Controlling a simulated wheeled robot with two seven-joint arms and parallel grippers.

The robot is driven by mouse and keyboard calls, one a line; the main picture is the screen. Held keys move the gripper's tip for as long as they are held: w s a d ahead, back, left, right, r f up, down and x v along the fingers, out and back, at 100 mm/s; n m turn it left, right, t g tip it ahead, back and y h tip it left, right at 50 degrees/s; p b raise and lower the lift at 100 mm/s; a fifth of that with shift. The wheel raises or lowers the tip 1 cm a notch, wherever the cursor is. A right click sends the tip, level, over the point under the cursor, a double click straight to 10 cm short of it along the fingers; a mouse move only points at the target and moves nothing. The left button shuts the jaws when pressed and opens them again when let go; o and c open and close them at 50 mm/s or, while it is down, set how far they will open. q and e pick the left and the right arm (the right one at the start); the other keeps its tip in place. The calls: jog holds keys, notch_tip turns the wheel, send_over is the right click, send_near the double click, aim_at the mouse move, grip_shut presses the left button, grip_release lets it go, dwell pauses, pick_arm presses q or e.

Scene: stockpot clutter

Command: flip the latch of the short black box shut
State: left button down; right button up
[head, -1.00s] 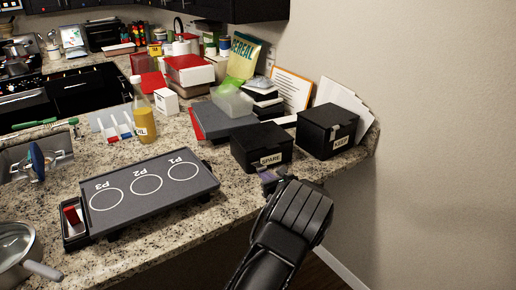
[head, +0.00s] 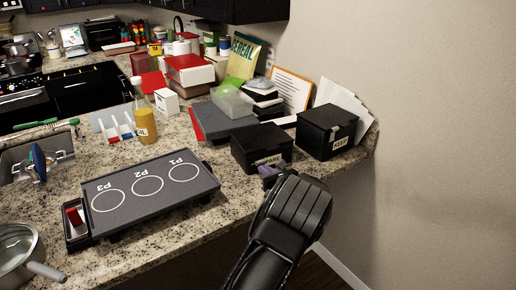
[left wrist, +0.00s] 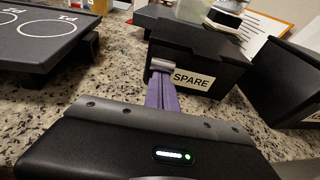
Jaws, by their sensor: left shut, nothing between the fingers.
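The short black box (head: 261,146), labelled SPARE, stands near the counter's front edge with its lid down; it also fills the top middle of the left wrist view (left wrist: 212,57). My left gripper (head: 267,170) is at the front of this box, its purple fingers together and empty. In the left wrist view the fingertips (left wrist: 160,74) reach a silver piece (left wrist: 161,64) on the box's front, left of the label, which looks like the latch. Whether they touch it, and the latch's exact angle, I cannot tell. My right gripper is not in view.
A taller black box (head: 328,130) labelled KEEP stands close on the right. A dark grey board (head: 150,190) with circles lies to the left. Clear containers and dark stacked items stand behind. Bare granite counter lies between the board and the boxes.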

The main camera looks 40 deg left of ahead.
pick_arm(q)
jog(key=shift+r, duration=0.35)
jog(key=shift+w+a+r+p, duration=0.2)
jog(key=shift+a+r+p, duration=0.25)
jog(key=shift+r, duration=0.25)
jog(key=shift+a+r, duration=0.1)
jog(key=shift+w+a+r, duration=0.2)
jog(key=shift+a+r, duration=0.2)
jog(key=p+v, duration=0.2)
jog(key=v, duration=0.5)
jog(key=shift+s+d, duration=0.15)
jog(key=shift+d, duration=0.25)
dwell(0.5)
